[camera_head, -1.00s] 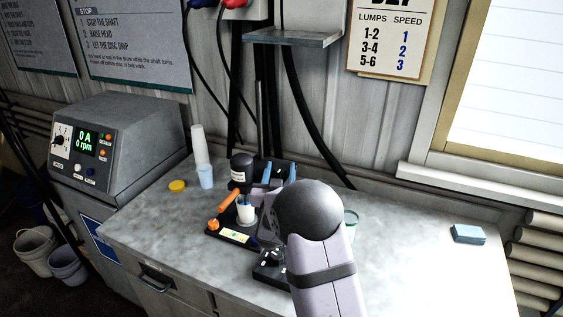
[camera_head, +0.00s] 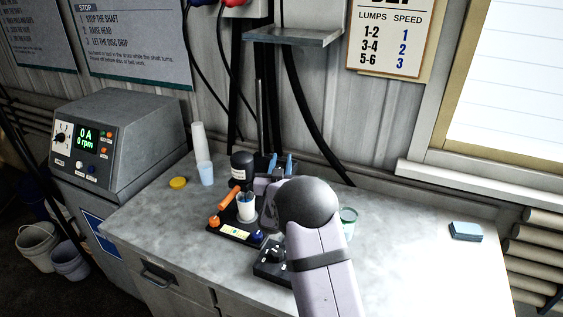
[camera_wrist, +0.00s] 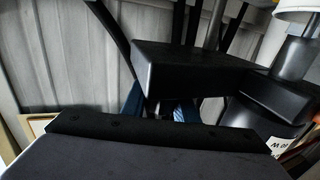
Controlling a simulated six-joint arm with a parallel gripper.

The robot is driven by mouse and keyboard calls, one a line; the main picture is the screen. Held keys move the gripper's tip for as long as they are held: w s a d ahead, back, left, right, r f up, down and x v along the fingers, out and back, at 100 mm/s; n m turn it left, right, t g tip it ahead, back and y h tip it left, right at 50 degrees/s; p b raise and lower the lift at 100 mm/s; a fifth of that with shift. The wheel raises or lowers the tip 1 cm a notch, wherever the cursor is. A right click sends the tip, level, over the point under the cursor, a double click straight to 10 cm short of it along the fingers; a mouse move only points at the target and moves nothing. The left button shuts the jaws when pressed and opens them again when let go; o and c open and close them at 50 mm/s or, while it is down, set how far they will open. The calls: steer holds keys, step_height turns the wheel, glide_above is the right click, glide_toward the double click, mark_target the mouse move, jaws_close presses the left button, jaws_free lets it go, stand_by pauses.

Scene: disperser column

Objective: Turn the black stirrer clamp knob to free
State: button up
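My gripper (camera_head: 281,164) reaches in at the back of the bench, its two blue fingers a little apart near the black stirrer column. The blue fingers also show in the wrist view (camera_wrist: 158,112), partly hidden by a dark block (camera_wrist: 195,68) in front of them. Whether they hold anything is hidden. I cannot clearly make out the black clamp knob in either view. A black bottle-like part with a white label (camera_head: 242,167) stands just left of my gripper. A white cup (camera_head: 246,205) stands on the black base tray (camera_head: 222,230), in front of the fingers.
An orange-handled tool (camera_head: 229,198) lies by the cup. A control box (camera_head: 125,140) showing 0 rpm stands at the left.

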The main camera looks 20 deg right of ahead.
mark_target(276, 166)
steer(key=shift+f+n+t+y+b, duration=0.15)
steer(key=shift+n+t+y+b, duration=0.2)
steer(key=shift+y+b, duration=0.4)
steer(key=shift+a+f+n+t+y+b, duration=0.1)
steer(key=shift+a+n+t+y+b, duration=0.15)
steer(key=shift+n+y+b, duration=0.55)
steer(key=n+y+b, duration=0.2)
steer(key=y+b, duration=0.1)
steer(key=shift+w+a+t+y, duration=0.15)
steer(key=shift+a+t+y, duration=0.1)
steer(key=shift+a+t, duration=0.15)
steer(key=n+y, duration=0.1)
steer(key=y, duration=0.1)
steer(key=n+y+p, duration=0.1)
steer(key=a+n+y, duration=0.1)
steer(key=y, duration=0.1)
steer(key=shift+a+r+n+y+p, duration=0.1)
steer(key=shift+r+n+y+p, duration=0.2)
steer(key=shift+r+n+p, duration=0.1)
steer(key=shift+s+a+f+n+g+y+p, duration=0.1)
steer(key=shift+a+n+g+y+p, duration=0.15)
steer(key=shift+n+g+y+p, duration=0.6)
steer(key=shift+s+a+r+n+g+y, duration=0.1)
steer(key=shift+a+n+g+y, duration=0.15)
steer(key=shift+n+y, duration=0.7)
steer(key=shift+s+a+f+n+g+y+p, duration=0.1)
steer(key=shift+a+n+g+y+p, duration=0.35)
steer(key=shift+y, duration=0.95)
steer(key=shift+d, duration=0.1)
